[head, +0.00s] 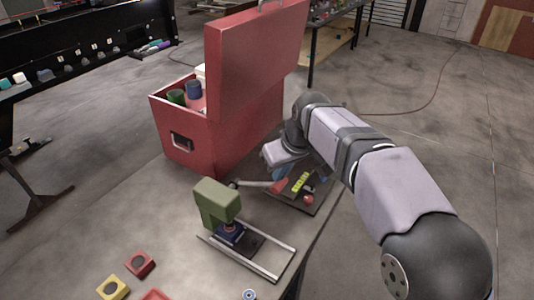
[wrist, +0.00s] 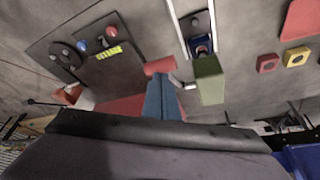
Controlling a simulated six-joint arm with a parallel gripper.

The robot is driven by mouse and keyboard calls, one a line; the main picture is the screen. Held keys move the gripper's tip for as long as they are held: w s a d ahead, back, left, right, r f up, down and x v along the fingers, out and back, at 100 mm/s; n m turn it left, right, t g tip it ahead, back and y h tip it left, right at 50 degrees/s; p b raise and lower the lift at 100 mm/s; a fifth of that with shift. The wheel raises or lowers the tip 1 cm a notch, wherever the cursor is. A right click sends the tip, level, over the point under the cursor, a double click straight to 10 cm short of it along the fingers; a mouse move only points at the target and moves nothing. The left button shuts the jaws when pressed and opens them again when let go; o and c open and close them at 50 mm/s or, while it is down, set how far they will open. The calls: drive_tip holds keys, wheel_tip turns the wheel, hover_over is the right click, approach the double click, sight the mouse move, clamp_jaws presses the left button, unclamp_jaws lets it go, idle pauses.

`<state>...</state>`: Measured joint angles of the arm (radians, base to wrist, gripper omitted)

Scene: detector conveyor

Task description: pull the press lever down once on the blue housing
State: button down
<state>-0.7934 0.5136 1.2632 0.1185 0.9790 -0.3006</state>
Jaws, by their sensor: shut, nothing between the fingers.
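A green press (head: 217,201) stands on the table over the blue housing (head: 230,232), which sits between two pale rails. The press also shows in the wrist view (wrist: 208,80), with the housing (wrist: 202,46) beyond it. The press lever (head: 262,184) sticks out to the right, a grey rod with a red grip. In the wrist view the red grip (wrist: 159,66) lies just beyond the tips of my gripper (wrist: 160,79). My gripper's blue fingers are shut and empty. In the head view my gripper (head: 279,174) is close behind the grip; I cannot tell whether they touch.
A red toolbox (head: 185,147) with its lid up stands behind the press. A dark panel (wrist: 80,50) with knobs and a yellow label lies beside the lever. Red (head: 140,263) and yellow (head: 113,288) holed blocks lie at the front left.

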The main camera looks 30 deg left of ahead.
drive_tip(key=shift+a+r+p, duration=0.4)
drive_tip(key=shift+r+p, duration=0.4)
drive_tip(key=shift+a+r+p, duration=0.55)
drive_tip(key=shift+r+p, duration=0.25)
drive_tip(key=shift+p, duration=0.45)
drive_tip(key=shift+a+r+p, duration=0.85)
drive_tip(key=shift+a+p, duration=0.1)
drive_tip(key=shift+p, duration=0.45)
drive_tip(key=shift+r, duration=2.5)
